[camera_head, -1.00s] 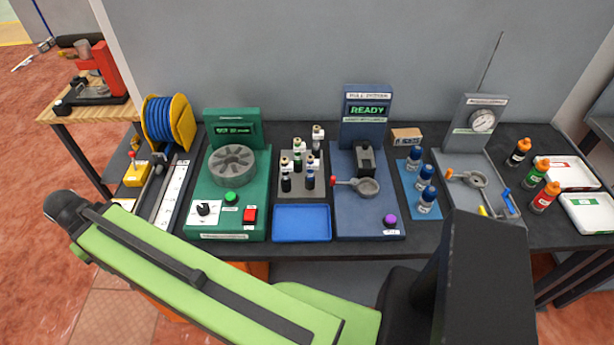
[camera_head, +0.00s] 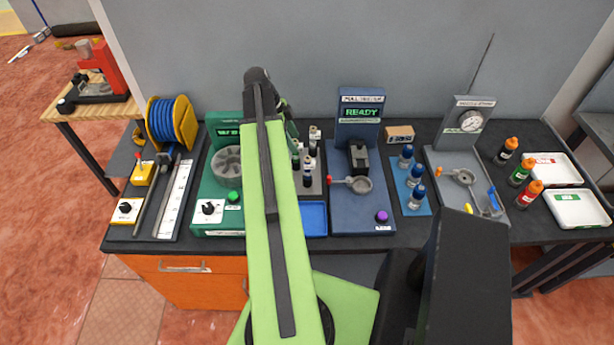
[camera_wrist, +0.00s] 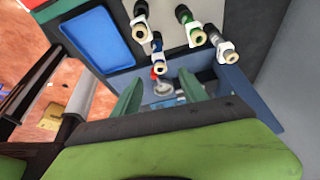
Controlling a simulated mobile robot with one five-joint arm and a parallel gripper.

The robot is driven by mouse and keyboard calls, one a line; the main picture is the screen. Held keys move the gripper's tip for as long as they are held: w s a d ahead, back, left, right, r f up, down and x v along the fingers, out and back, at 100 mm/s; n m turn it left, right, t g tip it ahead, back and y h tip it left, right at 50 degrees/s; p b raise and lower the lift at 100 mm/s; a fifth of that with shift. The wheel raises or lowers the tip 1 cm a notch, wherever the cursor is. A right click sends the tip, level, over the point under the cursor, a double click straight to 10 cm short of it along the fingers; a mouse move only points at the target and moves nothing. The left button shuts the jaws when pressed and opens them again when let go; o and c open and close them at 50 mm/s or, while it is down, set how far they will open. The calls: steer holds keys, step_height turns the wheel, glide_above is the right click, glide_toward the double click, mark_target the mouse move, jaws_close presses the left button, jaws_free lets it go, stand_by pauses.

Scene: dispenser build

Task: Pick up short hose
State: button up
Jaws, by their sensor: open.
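I cannot make out a short hose for certain in either view. A blue hose (camera_head: 166,119) is wound on a yellow reel (camera_head: 187,124) at the left of the bench, in the head view. My gripper (camera_wrist: 158,88) shows in the wrist view with two green fingers apart and nothing between them. It points toward the blue ready station, with the bottle rack beyond the fingers. In the head view my arm reaches up over the green station's right side, and my fingertips are hidden or too small to tell.
The bottle rack holds several small bottles (camera_wrist: 157,40) with pale tops, close to my fingers. A blue tray (camera_wrist: 97,40) lies beside it. The green station (camera_head: 211,185) and blue station (camera_head: 362,215) flank them. A ruler strip (camera_head: 175,200) and dark rods lie at the left.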

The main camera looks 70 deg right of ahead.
mark_target(311, 177)
steer(key=b+x, duration=1.5)
steer(key=x, duration=0.2)
steer(key=shift+w+a+f, duration=0.1)
steer(key=shift+w+a, duration=0.05)
jaws_close()
stand_by(0.8)
